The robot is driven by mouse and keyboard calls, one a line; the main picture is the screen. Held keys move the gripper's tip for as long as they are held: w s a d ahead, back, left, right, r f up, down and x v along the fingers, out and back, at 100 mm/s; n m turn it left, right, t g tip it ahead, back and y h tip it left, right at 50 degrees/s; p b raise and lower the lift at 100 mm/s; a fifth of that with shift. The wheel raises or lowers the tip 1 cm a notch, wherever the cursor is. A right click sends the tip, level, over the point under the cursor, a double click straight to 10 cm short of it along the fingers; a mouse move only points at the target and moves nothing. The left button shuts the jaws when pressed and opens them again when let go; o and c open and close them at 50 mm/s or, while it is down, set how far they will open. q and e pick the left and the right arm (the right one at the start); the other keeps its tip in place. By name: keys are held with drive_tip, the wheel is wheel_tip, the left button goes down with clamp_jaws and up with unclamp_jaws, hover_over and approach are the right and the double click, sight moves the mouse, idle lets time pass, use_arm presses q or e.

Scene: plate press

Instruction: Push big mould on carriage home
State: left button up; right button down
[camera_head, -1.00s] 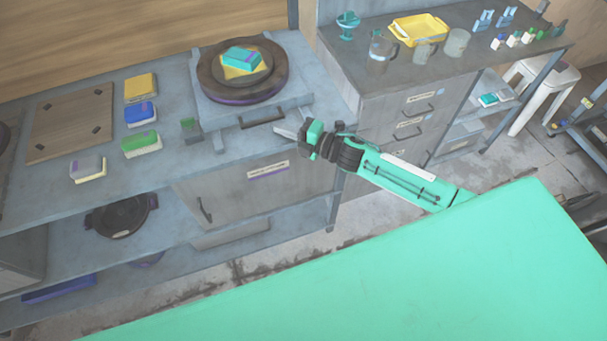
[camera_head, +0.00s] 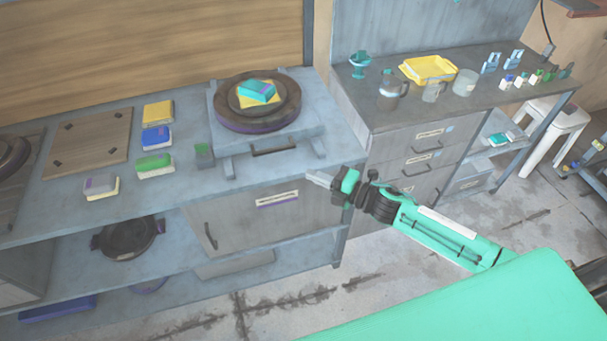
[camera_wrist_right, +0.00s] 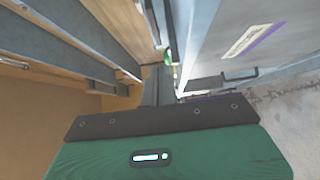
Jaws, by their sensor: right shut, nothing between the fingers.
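The big mould (camera_head: 222,112) is a round dark brown disc with a purple lower edge. It lies flat on the grey carriage (camera_head: 225,145), a square plate on the counter. A yellow block (camera_head: 245,99) and a teal block (camera_head: 257,91) sit on its middle. The carriage has a dark bar handle (camera_head: 273,149) at its front. My right gripper (camera_head: 312,178) is shut and empty, off the counter's front edge, to the right of and nearer than the handle, apart from it. Its dark fingers show in the right wrist view (camera_wrist_right: 158,88). My left gripper is not in view.
A small green-and-grey piece (camera_head: 203,154) stands close by. A cabinet door (camera_head: 235,220) is below. Another counter (camera_head: 400,115) holds cups and a yellow tray.

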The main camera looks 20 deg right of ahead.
drive_tip(key=v, duration=0.5)
drive_tip(key=a+r+n+h+p, duration=0.7)
drive_tip(key=a+n+h+p, duration=0.15)
drive_tip(key=h+p, duration=0.35)
drive_tip(key=shift+n+g+h, duration=0.25)
drive_tip(key=shift+g+h, duration=0.15)
drive_tip(key=x, duration=0.4)
drive_tip(key=p+x, duration=0.1)
drive_tip(key=x, duration=0.3)
drive_tip(key=p+x, duration=0.1)
drive_tip(key=x, duration=0.3)
drive_tip(key=shift+w+d+r, duration=0.15)
drive_tip(key=shift+d+r, duration=0.15)
drive_tip(key=shift+d, duration=0.1)
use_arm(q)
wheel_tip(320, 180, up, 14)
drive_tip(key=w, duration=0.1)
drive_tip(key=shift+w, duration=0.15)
use_arm(e)
drive_tip(key=shift+w, duration=0.5)
